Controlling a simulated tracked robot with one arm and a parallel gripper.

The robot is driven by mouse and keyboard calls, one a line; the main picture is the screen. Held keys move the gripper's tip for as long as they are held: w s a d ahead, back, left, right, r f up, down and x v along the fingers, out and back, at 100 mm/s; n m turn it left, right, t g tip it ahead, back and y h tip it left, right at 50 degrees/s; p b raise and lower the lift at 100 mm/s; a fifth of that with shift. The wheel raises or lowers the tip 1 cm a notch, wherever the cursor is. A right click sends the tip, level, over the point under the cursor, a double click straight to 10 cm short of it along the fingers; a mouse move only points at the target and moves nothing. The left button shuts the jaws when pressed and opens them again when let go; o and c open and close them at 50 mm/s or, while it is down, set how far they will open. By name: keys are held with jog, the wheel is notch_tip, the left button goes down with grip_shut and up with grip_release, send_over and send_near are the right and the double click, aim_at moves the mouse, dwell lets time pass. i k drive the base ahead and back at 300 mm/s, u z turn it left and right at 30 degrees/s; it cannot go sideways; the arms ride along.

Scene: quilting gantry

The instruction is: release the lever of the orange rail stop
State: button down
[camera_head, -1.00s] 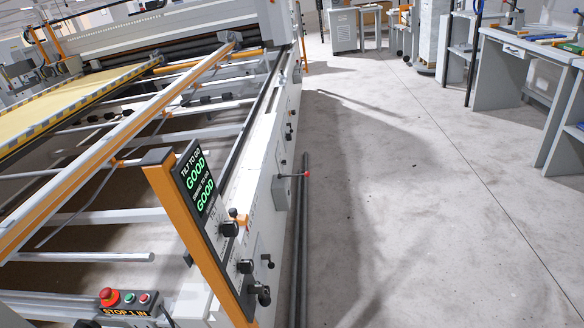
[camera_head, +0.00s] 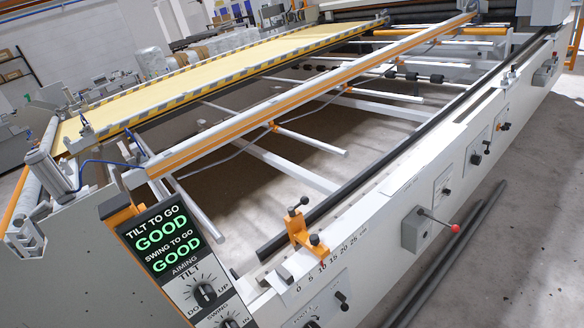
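The orange rail stop (camera_head: 298,229) sits on the near side rail of the gantry in the camera_head view, low and right of centre. It stands beside a printed scale (camera_head: 335,259) marked 0 to 25 cm, close to the 10 mark. A small dark knob tops its upright part, and another dark knob sticks out at its lower right. I cannot tell which of these is the lever or how it is set. My gripper is not in view.
A display panel (camera_head: 163,236) at lower left reads GOOD for tilt and swing, above dials. A red-tipped handle (camera_head: 455,228) juts from the rail's outer side. A long orange-striped beam (camera_head: 300,98) crosses the frame.

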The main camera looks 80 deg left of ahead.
aim_at(304, 200)
jog(key=u, duration=0.3)
jog(key=i, duration=0.8)
jog(key=u, duration=0.5)
jog(key=k, duration=0.9)
jog(key=u, duration=0.2)
jog(key=i, duration=0.9)
jog(key=z, duration=0.1)
